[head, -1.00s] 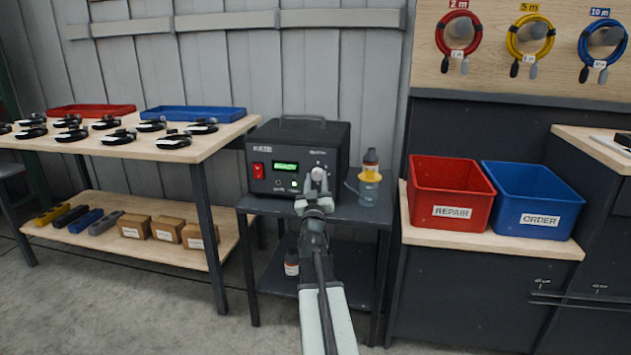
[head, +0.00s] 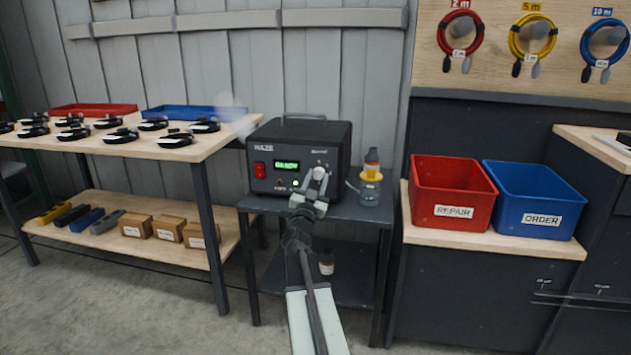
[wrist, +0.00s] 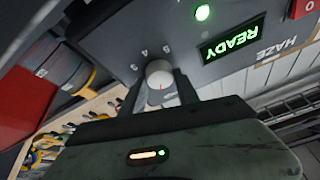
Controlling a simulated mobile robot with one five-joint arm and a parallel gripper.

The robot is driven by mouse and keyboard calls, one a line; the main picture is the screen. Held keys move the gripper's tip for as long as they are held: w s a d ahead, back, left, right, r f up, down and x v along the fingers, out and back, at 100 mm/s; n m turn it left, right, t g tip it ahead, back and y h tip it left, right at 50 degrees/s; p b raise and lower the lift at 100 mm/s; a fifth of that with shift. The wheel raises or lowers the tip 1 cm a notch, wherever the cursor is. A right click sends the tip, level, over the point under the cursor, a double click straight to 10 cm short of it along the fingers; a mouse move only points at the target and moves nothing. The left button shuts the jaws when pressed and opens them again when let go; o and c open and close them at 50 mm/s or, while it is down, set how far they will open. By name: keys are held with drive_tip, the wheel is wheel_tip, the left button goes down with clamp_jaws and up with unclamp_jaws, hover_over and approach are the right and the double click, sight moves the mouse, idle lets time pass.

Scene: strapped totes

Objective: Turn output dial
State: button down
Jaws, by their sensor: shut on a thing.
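The output dial is a pale round knob (wrist: 159,74) with a small red mark, on the front of the black HAZE machine (head: 285,135). In the wrist view, the rolled picture shows a finger on each side of it. My gripper (head: 318,181) is shut on the dial, at the right of the machine's front in the head view. The green display (head: 286,167) reads READY. The gripper partly hides the dial in the head view.
A bottle with a yellow collar (head: 370,185) stands close right of the machine on the dark stand (head: 345,212). A red REPAIR bin (head: 453,213) and blue ORDER bin (head: 535,220) stand further right. A workbench (head: 205,147) with several devices is at left.

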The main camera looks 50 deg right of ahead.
drive_tip(key=shift+d+m+g+h+p, duration=0.1)
drive_tip(key=shift+m+g+h+p, duration=0.1)
drive_tip(key=shift+m+g, duration=0.75)
drive_tip(key=shift+m+g+h+p, duration=0.1)
drive_tip(key=shift+m+g+h, duration=0.2)
drive_tip(key=shift+m, duration=1.15)
drive_tip(key=shift+m+g, duration=0.25)
drive_tip(key=shift+m, duration=0.05)
drive_tip(key=c, duration=0.9)
unclamp_jaws()
drive_tip(key=shift+f, duration=0.1)
drive_tip(key=b+v, duration=0.2)
drive_tip(key=v, duration=0.5)
drive_tip(key=shift+a+b, duration=0.35)
drive_tip(key=shift+b, duration=0.05)
drive_tip(key=shift+s, duration=0.1)
